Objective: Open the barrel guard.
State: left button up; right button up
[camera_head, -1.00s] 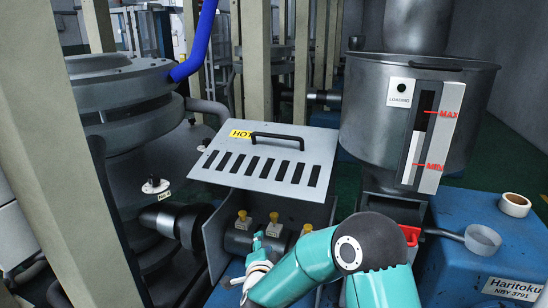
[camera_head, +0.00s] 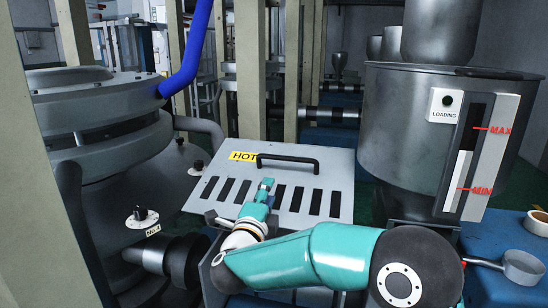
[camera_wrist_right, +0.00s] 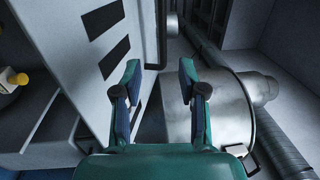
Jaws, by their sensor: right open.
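The barrel guard (camera_head: 335,170) is a pale grey slotted panel with a yellow HOT label and a black handle (camera_head: 288,158) near its upper edge. It slopes over the grey barrel housing in the head view. My right gripper (camera_head: 266,186) is in front of the slots, below the handle; whether it touches the panel cannot be told. In the right wrist view the fingers (camera_wrist_right: 157,90) are apart with nothing between them, and the slotted guard (camera_wrist_right: 85,50) fills the left side. My arm hides much of the housing below. My left gripper is not in view.
The metal hopper (camera_head: 400,130) with its MIN/MAX gauge stands right of the guard. A large round grey machine part (camera_head: 95,110) and blue hose (camera_head: 190,65) are at left. A yellow-topped fitting (camera_wrist_right: 12,80) shows beside the guard in the right wrist view.

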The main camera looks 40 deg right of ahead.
aim_at(283, 160)
jog(key=shift+w+d+r, duration=0.15)
jog(key=shift+d+r, duration=0.15)
jog(key=shift+d, duration=0.15)
jog(key=p+x, duration=0.4)
jog(key=x, duration=1.1)
jog(key=shift+p, duration=0.3)
jog(key=shift+w+d, duration=0.3)
jog(key=shift+d, duration=0.05)
grip_shut()
